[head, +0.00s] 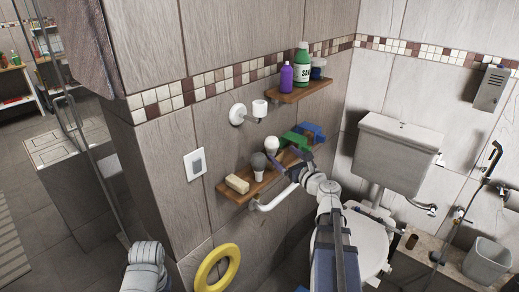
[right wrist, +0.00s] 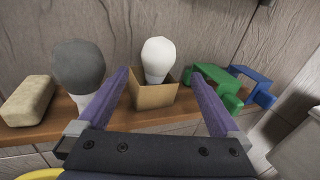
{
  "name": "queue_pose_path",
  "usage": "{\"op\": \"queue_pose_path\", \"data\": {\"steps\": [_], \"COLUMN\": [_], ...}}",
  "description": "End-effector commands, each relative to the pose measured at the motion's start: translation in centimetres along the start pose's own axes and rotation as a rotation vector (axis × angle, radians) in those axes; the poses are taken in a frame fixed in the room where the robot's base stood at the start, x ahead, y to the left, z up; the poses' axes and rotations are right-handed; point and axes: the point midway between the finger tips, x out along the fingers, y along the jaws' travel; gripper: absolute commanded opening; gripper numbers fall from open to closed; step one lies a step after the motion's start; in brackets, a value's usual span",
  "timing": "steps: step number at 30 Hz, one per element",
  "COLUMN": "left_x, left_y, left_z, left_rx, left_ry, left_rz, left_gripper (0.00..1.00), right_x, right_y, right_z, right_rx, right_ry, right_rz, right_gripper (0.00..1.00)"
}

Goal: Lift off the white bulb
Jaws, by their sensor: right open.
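The white bulb (right wrist: 158,56) stands upright, its base in a small open brown cardboard box (right wrist: 153,96) on the wooden shelf. It also shows in the head view (head: 271,145), where my right gripper hides most of the box. My right gripper (right wrist: 159,74) is open and empty. In the right wrist view its purple fingers appear to the left and right of the box and bulb; I cannot tell whether they touch. In the head view my right gripper (head: 287,163) is at the shelf's front. My left gripper is out of view.
On the shelf (head: 229,186), a grey bulb (right wrist: 80,74) and a tan block (right wrist: 30,101) are left of the box. Green (right wrist: 215,86) and blue (right wrist: 254,86) bracket-shaped pieces are right. An upper shelf (head: 297,93) holds bottles. A toilet (head: 391,150) stands at right.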

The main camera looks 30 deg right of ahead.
Motion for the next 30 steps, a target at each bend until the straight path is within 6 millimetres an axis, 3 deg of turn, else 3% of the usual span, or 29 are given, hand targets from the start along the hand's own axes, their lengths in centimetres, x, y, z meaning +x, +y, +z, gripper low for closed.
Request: {"op": "queue_pose_path", "data": {"steps": [10,16,23,30], "left_x": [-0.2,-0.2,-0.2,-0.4], "left_y": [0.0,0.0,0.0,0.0], "left_z": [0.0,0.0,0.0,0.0], "left_rx": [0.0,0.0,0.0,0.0], "left_ry": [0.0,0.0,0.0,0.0], "left_rz": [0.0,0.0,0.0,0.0], "left_gripper": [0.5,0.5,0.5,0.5], "right_x": [0.2,2.2,2.8,6.0], "right_y": [-0.2,-0.2,-0.2,-0.6], "right_z": [0.7,0.7,0.7,0.9], "right_rx": [0.093,0.091,0.089,0.089], "right_ry": [-0.021,-0.021,-0.02,-0.02], "right_rz": [-0.005,-0.005,-0.005,-0.004], "right_gripper": [1.0,1.0,1.0,1.0]}}
